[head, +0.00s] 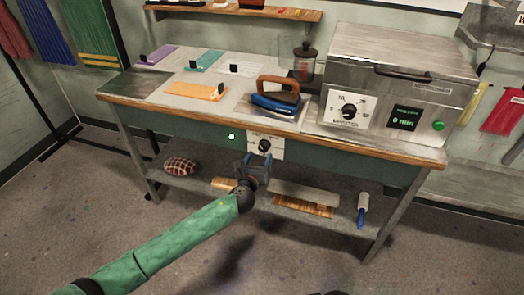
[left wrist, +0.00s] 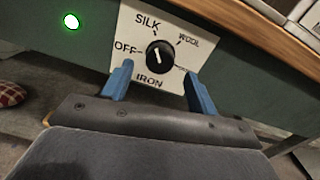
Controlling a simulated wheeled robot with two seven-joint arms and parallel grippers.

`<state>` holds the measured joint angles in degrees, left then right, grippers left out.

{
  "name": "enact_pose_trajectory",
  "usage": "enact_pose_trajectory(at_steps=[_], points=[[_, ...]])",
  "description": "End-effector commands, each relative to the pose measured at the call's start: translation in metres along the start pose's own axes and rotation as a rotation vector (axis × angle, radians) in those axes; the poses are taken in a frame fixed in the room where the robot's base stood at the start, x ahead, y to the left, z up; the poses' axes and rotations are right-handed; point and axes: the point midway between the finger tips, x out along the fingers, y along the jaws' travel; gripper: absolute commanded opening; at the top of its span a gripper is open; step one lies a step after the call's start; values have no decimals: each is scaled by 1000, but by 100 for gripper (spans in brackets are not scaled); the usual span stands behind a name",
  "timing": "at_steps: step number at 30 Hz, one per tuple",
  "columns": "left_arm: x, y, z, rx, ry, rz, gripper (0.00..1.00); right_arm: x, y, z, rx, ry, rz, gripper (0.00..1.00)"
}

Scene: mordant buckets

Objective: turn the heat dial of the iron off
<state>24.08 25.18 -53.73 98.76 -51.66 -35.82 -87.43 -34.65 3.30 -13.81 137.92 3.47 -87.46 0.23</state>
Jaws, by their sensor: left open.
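The iron's heat dial is a black knob (left wrist: 160,54) with a white pointer line, on a white plate (left wrist: 133,36) marked OFF, SILK, WOOL and IRON. The pointer line points up, near SILK. In the head view the dial (head: 264,146) is on the front of the table below the iron. The blue iron (head: 276,104) with a brown handle stands on the table top. My left gripper (left wrist: 160,88) is open, its blue fingers apart just below the dial, one on either side. The knob is not between the pads as far as I can tell. My right gripper is not in view.
A green light (left wrist: 71,21) glows left of the dial plate. A large metal machine (head: 400,75) with its own dial (head: 349,110) stands on the table at right. Coloured cloth pieces lie at left. A lower shelf holds a checked cushion (head: 181,166) and a blue-handled tool (head: 362,211).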

Motion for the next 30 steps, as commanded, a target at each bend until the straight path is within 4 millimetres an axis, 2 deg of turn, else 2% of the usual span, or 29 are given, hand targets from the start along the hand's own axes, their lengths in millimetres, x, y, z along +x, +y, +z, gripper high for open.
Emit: enact_pose_trajectory(at_steps=[3, 9, 20, 27, 30], points=[[18, -1, 2, 0, 0, -1, 59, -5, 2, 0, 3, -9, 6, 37], [36, 0, 0, -2, 1, 0, 59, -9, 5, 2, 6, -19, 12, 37], [41, 0, 0, -2, 1, -1, 59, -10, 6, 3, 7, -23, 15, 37], [41, 0, 0, -2, 1, -1, 14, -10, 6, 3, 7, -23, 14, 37], [41, 0, 0, -3, 1, 0, 15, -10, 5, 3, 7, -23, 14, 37]])
